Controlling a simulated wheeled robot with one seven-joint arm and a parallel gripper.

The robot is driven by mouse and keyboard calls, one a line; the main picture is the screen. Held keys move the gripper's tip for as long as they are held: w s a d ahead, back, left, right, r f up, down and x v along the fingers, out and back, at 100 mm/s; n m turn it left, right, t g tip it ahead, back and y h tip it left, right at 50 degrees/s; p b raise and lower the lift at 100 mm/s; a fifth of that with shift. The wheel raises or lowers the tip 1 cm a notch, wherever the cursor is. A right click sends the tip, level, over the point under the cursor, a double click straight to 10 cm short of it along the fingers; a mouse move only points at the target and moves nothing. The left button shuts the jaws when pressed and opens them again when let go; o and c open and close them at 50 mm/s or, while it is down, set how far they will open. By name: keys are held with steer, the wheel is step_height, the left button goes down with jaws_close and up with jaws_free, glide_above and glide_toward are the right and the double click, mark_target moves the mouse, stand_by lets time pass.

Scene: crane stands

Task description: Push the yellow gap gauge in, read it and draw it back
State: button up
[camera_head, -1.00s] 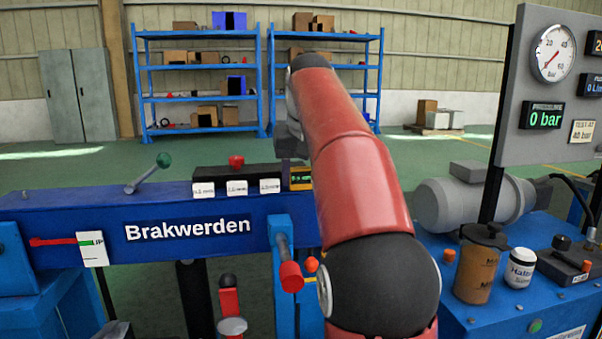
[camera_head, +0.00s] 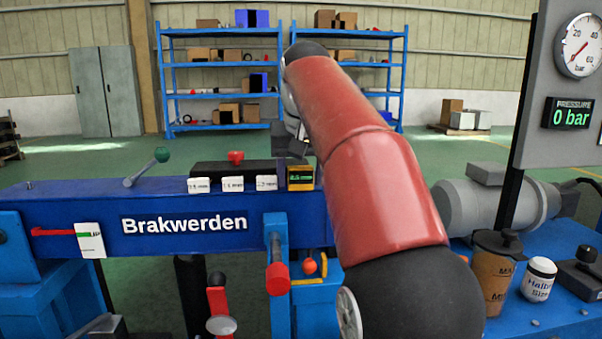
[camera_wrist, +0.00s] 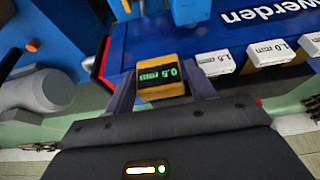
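The yellow gap gauge (camera_head: 300,178) is at the right end of the row of white labels on top of the blue Brakwerden beam (camera_head: 60,207). Its dark display shows green digits that look like 0.5 mm. The gauge (camera_wrist: 162,82) also shows in the wrist view, where its display appears upside down. My gripper (camera_wrist: 163,88) has its grey fingers on both sides of the gauge and appears shut on it. In the head view the gripper (camera_head: 292,147) is just behind the gauge, partly hidden by my red arm. How deep the gauge sits is unclear.
White thickness labels (camera_head: 232,184) stand left of the gauge before a dark block with a red knob (camera_head: 236,157). A red-handled lever (camera_head: 277,276) hangs in front of the beam. A pressure panel (camera_head: 567,113) reading 0 bar and a pump bench (camera_head: 555,320) are right.

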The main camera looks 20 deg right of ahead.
steer(key=p+v, duration=0.1)
steer(key=v, duration=0.6)
steer(key=shift+r, duration=0.35)
steer(key=shift+s, duration=0.15)
